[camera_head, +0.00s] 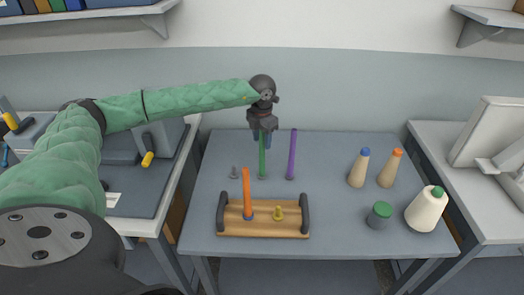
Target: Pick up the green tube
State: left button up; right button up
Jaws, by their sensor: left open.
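The green tube (262,160) stands upright on a small base at the back left of the grey table (340,215). My left gripper (262,140) is open and points down over the upper part of the tube. Its fingers show beside the tube, and the tube's top is hidden by the gripper. I cannot tell whether the fingers touch it. My right gripper is not in view.
A purple tube (292,155) stands close to the right, and a short grey peg (234,172) to the left.

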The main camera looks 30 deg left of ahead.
pick_arm(q)
jog(key=shift+c, duration=0.5)
grip_shut()
